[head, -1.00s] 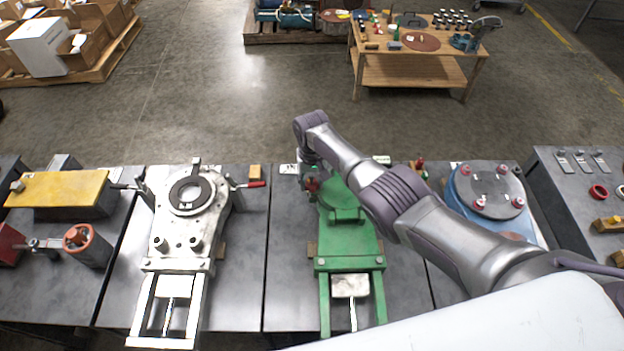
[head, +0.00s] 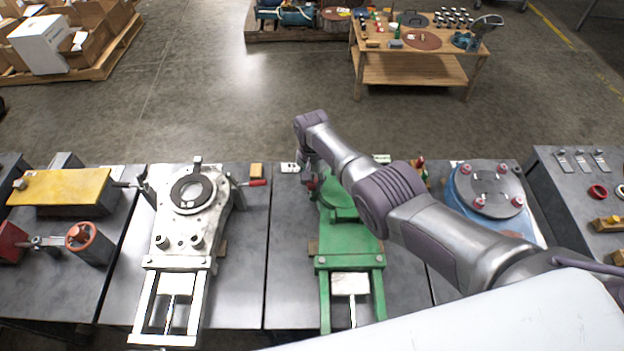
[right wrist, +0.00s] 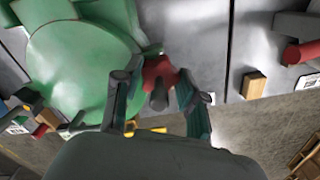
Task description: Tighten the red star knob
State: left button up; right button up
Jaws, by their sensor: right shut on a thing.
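The red star knob (right wrist: 157,70) shows in the right wrist view at the edge of a green round-topped fixture (right wrist: 80,65). My right gripper (right wrist: 158,88) has a finger on each side of the knob and is shut on it. In the head view the green fixture (head: 345,235) stands on the middle bench, partly hidden by my right arm. There the right gripper (head: 309,181) is at the fixture's far left edge, and only a little red of the knob shows beside it. My left gripper is not in view.
A white-grey fixture (head: 185,225) with a red-tipped handle stands to the left. A blue fixture with a grey disc (head: 487,190) stands to the right behind my arm. A small wooden block (right wrist: 254,85) lies near the bench edge.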

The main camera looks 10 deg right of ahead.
jog(key=shift+w+r, duration=0.15)
jog(key=o, duration=1)
jog(key=shift+o, duration=0.8)
notch_tip(320, 180, up, 12)
jog(key=shift+f, duration=0.1)
jog(key=shift+d, duration=0.1)
